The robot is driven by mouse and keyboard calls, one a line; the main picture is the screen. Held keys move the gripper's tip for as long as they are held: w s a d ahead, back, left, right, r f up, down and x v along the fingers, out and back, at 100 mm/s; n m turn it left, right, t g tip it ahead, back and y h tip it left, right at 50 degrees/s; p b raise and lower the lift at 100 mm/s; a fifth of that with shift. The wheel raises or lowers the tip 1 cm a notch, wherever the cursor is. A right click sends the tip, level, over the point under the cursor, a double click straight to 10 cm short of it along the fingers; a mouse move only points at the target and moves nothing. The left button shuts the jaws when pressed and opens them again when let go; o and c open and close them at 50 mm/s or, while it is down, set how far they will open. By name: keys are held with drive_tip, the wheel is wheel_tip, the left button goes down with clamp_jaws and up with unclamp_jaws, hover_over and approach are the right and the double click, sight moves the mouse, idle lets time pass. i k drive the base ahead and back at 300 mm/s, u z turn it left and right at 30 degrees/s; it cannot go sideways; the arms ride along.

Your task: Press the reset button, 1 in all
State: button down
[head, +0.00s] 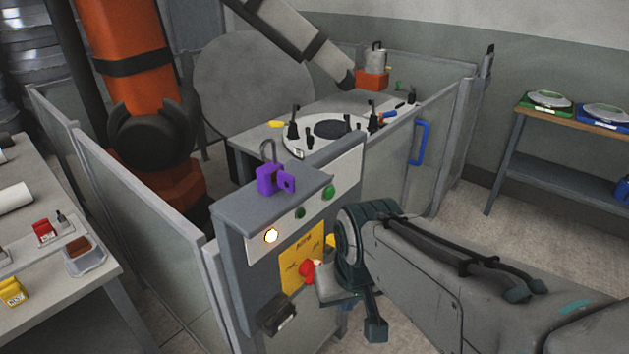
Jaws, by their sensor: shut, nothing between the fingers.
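A control panel (348,180) on a grey post carries a lit white-orange button (271,236), two green buttons (300,213) and (328,192), and a red mushroom-shaped knob (308,270) on a yellow plate (292,279). Labels are too small to read, so I cannot tell which button is the reset one. My gripper (325,291) is in front of the panel's lower right, close to the red knob. It is shut and empty; its fingertips are partly hidden. I cannot tell whether it touches the knob.
A purple padlock (272,179) stands on the panel's top ledge. A dark box (277,315) juts out low on the post. Fence panels (140,190) enclose an orange robot (130,60) and a round work table (285,148). A bench (95,285) stands left, a shelf (560,125) right.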

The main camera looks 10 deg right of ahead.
sight(330, 191)
drive_tip(key=z, duration=1.45)
drive_tip(key=k, duration=0.5)
drive_tip(key=z, duration=0.2)
